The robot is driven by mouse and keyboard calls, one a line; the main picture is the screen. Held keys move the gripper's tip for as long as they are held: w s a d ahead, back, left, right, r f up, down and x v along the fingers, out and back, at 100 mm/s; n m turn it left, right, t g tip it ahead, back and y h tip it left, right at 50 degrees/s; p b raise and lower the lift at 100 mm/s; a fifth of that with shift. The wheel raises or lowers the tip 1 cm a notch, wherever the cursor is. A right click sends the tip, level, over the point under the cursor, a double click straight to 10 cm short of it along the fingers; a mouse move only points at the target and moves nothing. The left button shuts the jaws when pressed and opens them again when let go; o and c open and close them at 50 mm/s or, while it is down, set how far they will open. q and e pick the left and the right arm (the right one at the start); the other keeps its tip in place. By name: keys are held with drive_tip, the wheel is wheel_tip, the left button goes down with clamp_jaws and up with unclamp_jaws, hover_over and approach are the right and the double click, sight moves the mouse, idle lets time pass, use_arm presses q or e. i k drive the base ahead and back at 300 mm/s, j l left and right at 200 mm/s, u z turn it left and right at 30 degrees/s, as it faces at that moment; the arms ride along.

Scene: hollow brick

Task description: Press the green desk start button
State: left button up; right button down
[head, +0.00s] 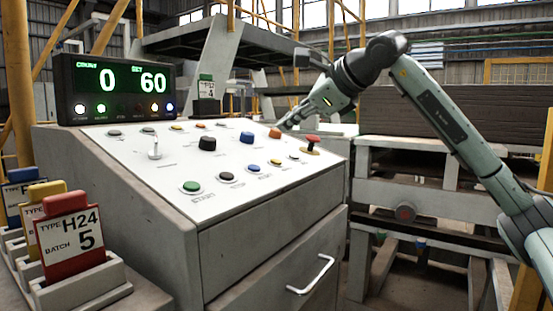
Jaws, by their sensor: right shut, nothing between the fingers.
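The green start button (191,187) sits at the front left of the sloped white desk panel (150,175), above a label reading START. My right gripper (284,126) is shut and empty at the panel's far right edge, close to an orange button (275,133). I cannot tell whether it touches the panel. It is well behind and to the right of the green button, with other buttons and knobs between. Nothing covers the green button. My left gripper is out of view.
A red mushroom button (312,140), a black knob (207,143) and a blue knob (246,138) stand up from the panel. A small lever (154,150) stands at left. A display (122,88) reads 0 and 60. Batch cards (72,235) stand at lower left.

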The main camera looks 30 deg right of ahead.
sight(190, 185)
drive_tip(key=k+l, duration=0.15)
drive_tip(key=k, duration=0.6)
drive_tip(key=k+l, duration=0.15)
drive_tip(key=k, duration=0.6)
